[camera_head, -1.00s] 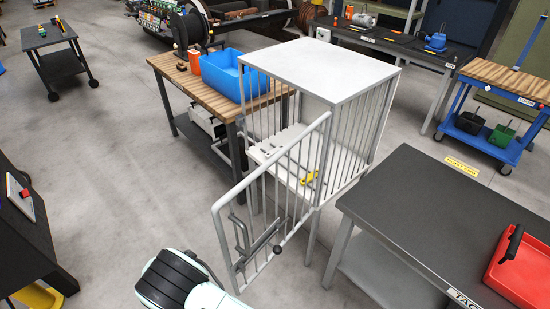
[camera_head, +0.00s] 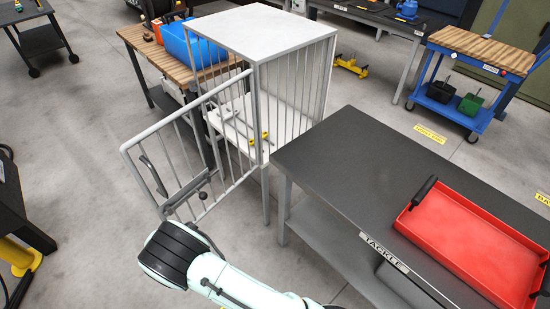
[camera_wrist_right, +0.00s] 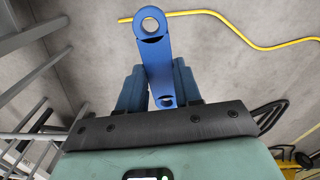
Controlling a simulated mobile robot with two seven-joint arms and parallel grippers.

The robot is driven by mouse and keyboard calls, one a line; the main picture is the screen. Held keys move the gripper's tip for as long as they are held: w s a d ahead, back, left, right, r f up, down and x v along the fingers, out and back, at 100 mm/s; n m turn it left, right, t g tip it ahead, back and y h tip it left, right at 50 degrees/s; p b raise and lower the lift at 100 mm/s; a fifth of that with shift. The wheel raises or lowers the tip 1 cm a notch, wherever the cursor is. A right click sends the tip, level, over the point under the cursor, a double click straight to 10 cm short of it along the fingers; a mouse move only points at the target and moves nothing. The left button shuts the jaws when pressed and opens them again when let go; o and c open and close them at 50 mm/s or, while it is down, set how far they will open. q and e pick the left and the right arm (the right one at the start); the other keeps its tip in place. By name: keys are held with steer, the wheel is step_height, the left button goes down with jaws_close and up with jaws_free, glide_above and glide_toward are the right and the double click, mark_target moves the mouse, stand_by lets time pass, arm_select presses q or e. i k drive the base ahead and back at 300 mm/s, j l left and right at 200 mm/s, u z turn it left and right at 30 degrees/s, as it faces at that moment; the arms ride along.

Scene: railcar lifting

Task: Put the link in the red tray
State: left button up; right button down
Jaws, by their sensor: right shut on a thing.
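The link (camera_wrist_right: 154,50) is a blue flat bar with a round hole at each end. In the right wrist view my right gripper (camera_wrist_right: 158,85) is shut on it near its lower end, and its far end sticks up beyond the fingers. The floor shows behind it. The red tray (camera_head: 477,235) lies on the dark table at the right of the head view; its visible inside is empty, and its right end is cut off by the picture edge. The link and both grippers are out of the head view; a pale arm of mine crosses its bottom edge.
The dark table (camera_head: 340,160) has clear top left of the tray, with a "TACKLE" label on its front edge. A white barred cage (camera_head: 262,30) stands left of it, its barred door (camera_head: 195,140) swung open toward me. A yellow hose (camera_wrist_right: 240,30) lies on the floor.

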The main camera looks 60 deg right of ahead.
mark_target(459, 236)
steer(key=k+z, duration=0.15)
steer(key=z, duration=0.25)
steer(key=k+l+z, duration=0.1)
steer(key=z, duration=0.35)
steer(key=k+l+z, duration=0.1)
steer(key=z, duration=0.3)
